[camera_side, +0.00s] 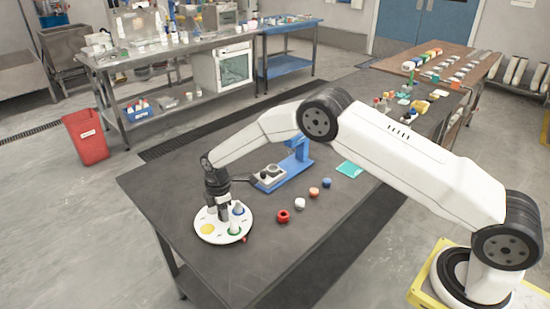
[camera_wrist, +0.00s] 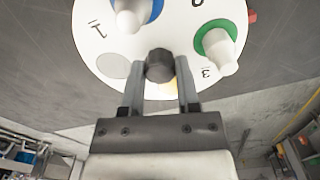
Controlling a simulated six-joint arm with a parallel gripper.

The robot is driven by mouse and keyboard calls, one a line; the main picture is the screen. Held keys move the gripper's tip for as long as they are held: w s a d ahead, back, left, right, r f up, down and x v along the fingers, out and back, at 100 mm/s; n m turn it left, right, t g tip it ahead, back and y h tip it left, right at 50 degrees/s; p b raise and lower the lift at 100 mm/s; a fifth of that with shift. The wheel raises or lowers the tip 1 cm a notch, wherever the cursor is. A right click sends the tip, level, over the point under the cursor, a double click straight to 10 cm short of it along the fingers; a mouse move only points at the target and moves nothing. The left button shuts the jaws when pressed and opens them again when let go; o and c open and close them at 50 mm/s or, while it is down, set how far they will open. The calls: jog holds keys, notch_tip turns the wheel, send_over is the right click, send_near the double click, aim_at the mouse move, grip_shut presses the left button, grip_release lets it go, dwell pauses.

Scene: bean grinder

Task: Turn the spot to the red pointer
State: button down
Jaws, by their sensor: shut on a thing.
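A round white disc (camera_side: 210,237) lies on the dark table, with a yellow spot (camera_side: 208,229), a white peg in a green ring (camera_side: 235,228) and a peg in a blue ring (camera_side: 238,209). The small red pointer (camera_side: 244,239) sits at the disc's front right edge, nearest the green ring. It also shows in the wrist view (camera_wrist: 252,16), upper right. My gripper (camera_side: 223,212) reaches down over the disc. In the wrist view its fingers (camera_wrist: 160,68) are shut on a dark knob (camera_wrist: 160,64). The fingers partly hide the yellow spot; a grey spot (camera_wrist: 113,66) shows at left.
Right of the disc lie a red ring-shaped piece (camera_side: 283,216), a white piece (camera_side: 300,203), an orange piece (camera_side: 313,192) and a blue piece (camera_side: 326,183). A blue stand (camera_side: 297,160) is behind. The table front right of the disc is clear.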

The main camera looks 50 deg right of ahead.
jog(key=shift+n, duration=0.4)
dwell(0.3)
jog(key=shift+c, duration=1.6)
grip_release()
jog(key=shift+r, duration=0.1)
jog(key=shift+r, duration=3.85)
